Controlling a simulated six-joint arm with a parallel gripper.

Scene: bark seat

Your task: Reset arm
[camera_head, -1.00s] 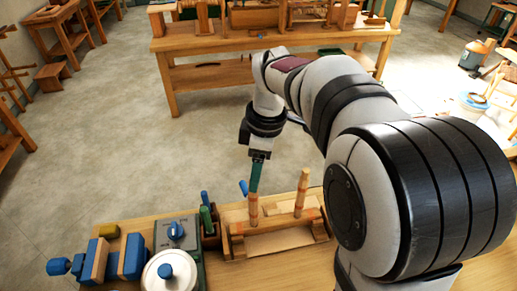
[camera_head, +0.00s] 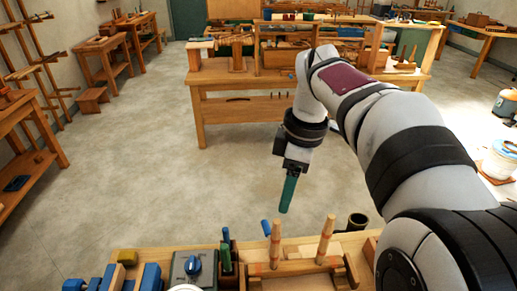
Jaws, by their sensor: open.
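My arm reaches in from the right. My gripper (camera_head: 287,203) hangs downward at its end, with teal fingers seen edge-on, open and empty. It is in the air above the workbench's far side, apart from the pegs in the picture. A wooden peg with reddish bands (camera_head: 275,244) stands upright in a wooden frame (camera_head: 300,266) on the bench. A second wooden peg (camera_head: 326,240) stands in the same frame, leaning slightly. The lower part of the frame is cut off by the picture edge.
Left of the frame on the bench are a grey box with a blue knob (camera_head: 194,267), a holder with blue and green handles (camera_head: 226,252) and blue blocks (camera_head: 150,277). A dark round cup (camera_head: 357,221) is behind. Open floor lies beyond; a wooden table (camera_head: 215,80) stands further back.

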